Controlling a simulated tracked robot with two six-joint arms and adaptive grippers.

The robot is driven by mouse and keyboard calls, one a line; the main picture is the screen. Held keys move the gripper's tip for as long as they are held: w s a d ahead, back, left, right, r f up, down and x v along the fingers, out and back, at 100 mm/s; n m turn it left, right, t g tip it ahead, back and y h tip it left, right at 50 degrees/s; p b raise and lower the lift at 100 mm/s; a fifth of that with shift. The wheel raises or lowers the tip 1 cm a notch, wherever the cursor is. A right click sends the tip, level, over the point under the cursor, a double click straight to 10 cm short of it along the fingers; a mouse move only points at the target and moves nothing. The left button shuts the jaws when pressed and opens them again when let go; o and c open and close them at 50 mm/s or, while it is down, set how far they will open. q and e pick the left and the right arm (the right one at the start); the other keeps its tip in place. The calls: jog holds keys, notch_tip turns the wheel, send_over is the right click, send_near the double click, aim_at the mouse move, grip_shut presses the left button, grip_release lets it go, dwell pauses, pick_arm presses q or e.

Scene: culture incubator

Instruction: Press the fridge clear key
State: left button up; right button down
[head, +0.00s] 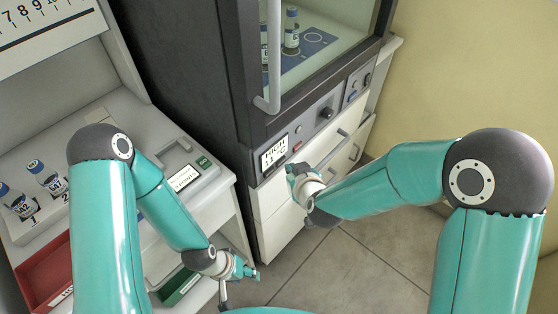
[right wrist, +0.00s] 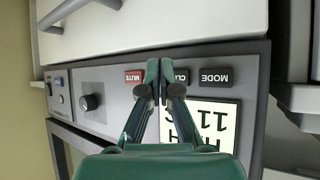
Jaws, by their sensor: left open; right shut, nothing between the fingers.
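The fridge (head: 200,60) is a dark cabinet with a glass door and a grey control panel below it. In the right wrist view the panel shows upside down, with a dark clear key (right wrist: 181,76) marked CLR between a red MUTE key (right wrist: 134,76) and a dark MODE key (right wrist: 214,77). My right gripper (right wrist: 159,68) is shut and empty. Its fingertips overlap the left part of the clear key in that view; I cannot tell if they touch it. The right gripper (head: 295,172) is in front of the panel. My left gripper (head: 245,272) is open, low beside the bench.
A lit display (head: 274,153) reads HIGH; a black knob (right wrist: 92,102) is on the same panel. White drawers with bar handles (head: 330,148) are beneath. At left, a bench holds bottles (head: 48,178), a red tray (head: 45,272) and a green tray (head: 180,288).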

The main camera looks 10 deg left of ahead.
jog(key=shift+a, duration=0.15)
dwell(0.5)
jog(key=shift+w+a+r, duration=0.1)
jog(key=shift+w+a, duration=0.05)
jog(key=shift+a, duration=0.05)
jog(key=shift+w+a, duration=0.2)
jog(key=shift+a, duration=0.05)
dwell(0.7)
dwell(0.4)
jog(key=shift+s+d, duration=0.45)
jog(key=shift+d, duration=0.15)
jog(key=shift+b, duration=0.3)
jog(key=s+d+b, duration=0.1)
jog(key=d, duration=0.1)
jog(key=s+d+b, duration=0.1)
jog(key=s+d, duration=0.1)
